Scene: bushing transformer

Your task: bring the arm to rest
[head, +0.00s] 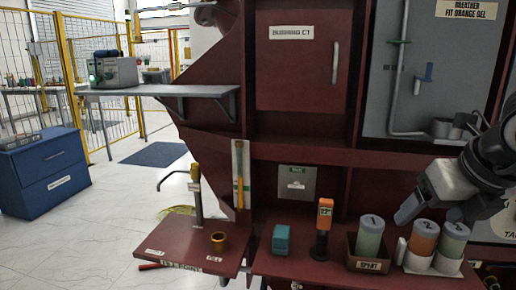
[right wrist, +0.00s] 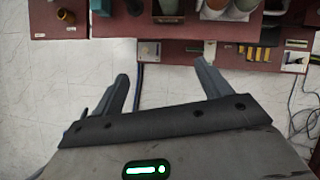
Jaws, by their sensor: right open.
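My right gripper (head: 418,200) is at the right of the head view, just above the numbered canisters on the red shelf. Its two fingers (right wrist: 163,82) show spread apart in the right wrist view, with nothing between them but floor and the lower shelf edge beyond. Canister 1 (head: 369,238) stands in a brown box marked SPENT. Canister 2 (head: 422,240) and canister 3 (head: 453,242) stand in a white holder to its right. My left gripper does not show in either view.
The red cabinet (head: 296,75) fills the middle. An orange-topped device (head: 323,222) and a teal block (head: 281,240) stand on the shelf. Open floor lies at left, near a blue drawer unit (head: 42,172).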

